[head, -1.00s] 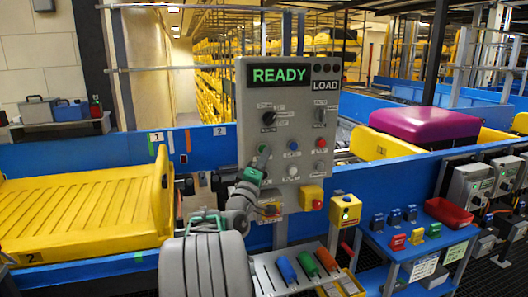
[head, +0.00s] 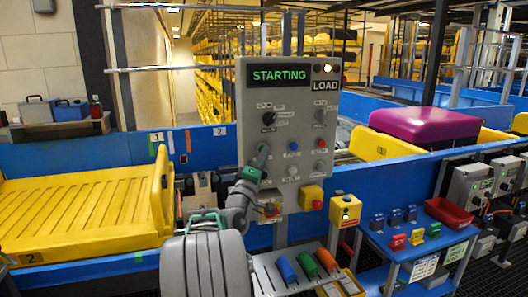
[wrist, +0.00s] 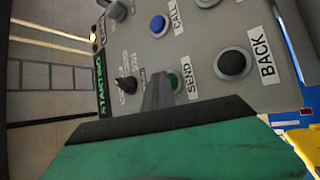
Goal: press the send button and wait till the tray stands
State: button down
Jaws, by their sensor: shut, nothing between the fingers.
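The grey control panel (head: 245,115) has a green-lettered display (head: 279,75) reading "STARTING". The send button is green with a "SEND" label in the wrist view (wrist: 175,83). My shut, empty gripper (head: 263,152) is at the panel, its fingertips (wrist: 158,84) at the send button and partly covering it. I cannot tell how far the button is pushed in. In the head view the gripper hides the button. A yellow tray marked 2 (head: 85,206) lies on the conveyor at the left. Another yellow tray marked 1 (head: 378,147) is at the right by a purple cushion-like block (head: 425,124).
Other panel controls are close by: a blue call button (wrist: 158,25), a black back button (wrist: 233,64) and a selector knob (wrist: 126,85). A red stop button on a yellow box (head: 312,198) sits below. A blue side table (head: 385,250) stands at the right.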

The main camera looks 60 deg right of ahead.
jog(key=shift+a, duration=0.1)
jog(key=shift+s+a+b, duration=0.3)
jog(key=shift+s+a, duration=0.3)
